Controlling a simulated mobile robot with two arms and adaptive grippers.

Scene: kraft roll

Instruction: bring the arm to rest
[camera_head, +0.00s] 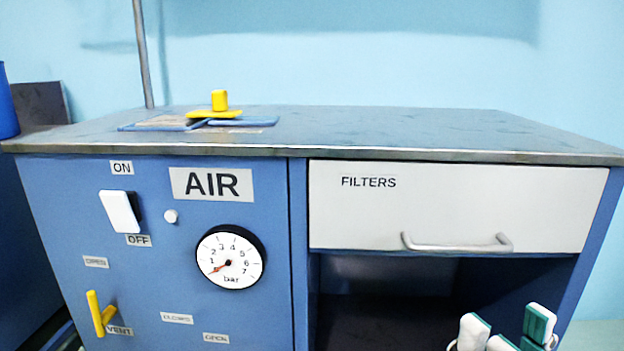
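My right gripper (507,327) shows at the bottom right edge, in front of the open space under the drawer. Its white and teal fingertips stand apart with nothing visible between them, and its lower part is cut off by the frame. It touches neither the drawer nor its handle. My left gripper is not in view.
A blue workbench (150,270) carries a white switch (119,212), a pressure gauge (230,258) with its needle near 1, and a yellow valve lever (96,313). The FILTERS drawer (450,205) is shut. A yellow knobbed piece (219,100) lies on top; the right of the top is clear.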

